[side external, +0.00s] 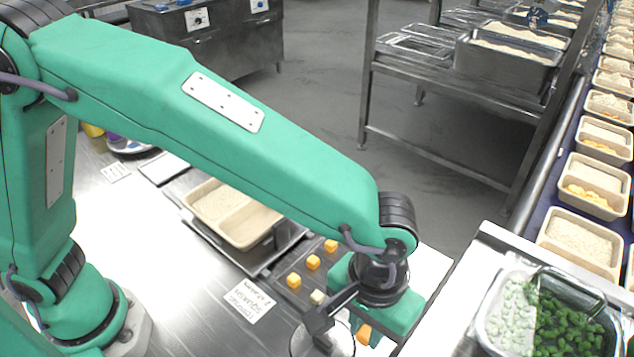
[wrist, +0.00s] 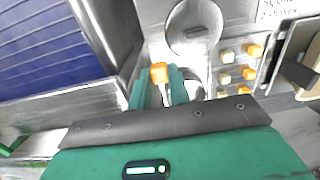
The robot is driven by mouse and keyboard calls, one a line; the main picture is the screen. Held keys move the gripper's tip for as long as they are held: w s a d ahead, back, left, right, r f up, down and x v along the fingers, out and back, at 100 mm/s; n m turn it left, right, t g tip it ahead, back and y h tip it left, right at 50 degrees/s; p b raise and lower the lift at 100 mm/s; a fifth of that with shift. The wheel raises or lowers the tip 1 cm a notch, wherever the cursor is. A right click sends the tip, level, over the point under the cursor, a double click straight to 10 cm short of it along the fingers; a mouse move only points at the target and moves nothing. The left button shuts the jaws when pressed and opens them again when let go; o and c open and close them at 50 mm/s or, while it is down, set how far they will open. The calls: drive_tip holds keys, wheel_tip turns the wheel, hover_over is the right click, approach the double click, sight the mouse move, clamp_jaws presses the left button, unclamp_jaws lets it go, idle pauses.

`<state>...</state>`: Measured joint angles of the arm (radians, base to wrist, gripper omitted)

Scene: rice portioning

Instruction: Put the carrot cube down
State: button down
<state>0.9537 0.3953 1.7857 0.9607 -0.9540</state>
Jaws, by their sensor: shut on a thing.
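The orange carrot cube (side external: 363,335) shows at the end of my gripper (side external: 366,326) in the side external view. In the wrist view the cube (wrist: 159,72) sits at the tips of my green fingers (wrist: 162,88), which are shut on it. My arm and wrist hide part of the area around the gripper in the side view. I cannot tell the cube's height above the surface.
A dark tray (side external: 277,283) holds several orange cubes and pale ones. A beige container (side external: 247,232) of rice stands behind it. A steel pan (side external: 485,330) of green and pale food stands at the right. A conveyor (side external: 540,180) with filled trays runs along the right.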

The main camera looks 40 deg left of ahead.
drive_tip(key=shift+w+a, duration=0.1)
drive_tip(key=shift+a, duration=0.05)
drive_tip(key=shift+w+a+n, duration=0.1)
drive_tip(key=shift+a+n, duration=0.2)
drive_tip(key=a+r+n, duration=0.2)
drive_tip(key=a+n, duration=1.5)
drive_tip(key=a, duration=0.7)
drive_tip(key=shift+s, duration=0.2)
drive_tip(key=shift+a, duration=0.15)
hover_over(247, 236)
wheel_tip(247, 236, down, 7)
drive_tip(key=shift+f, duration=2)
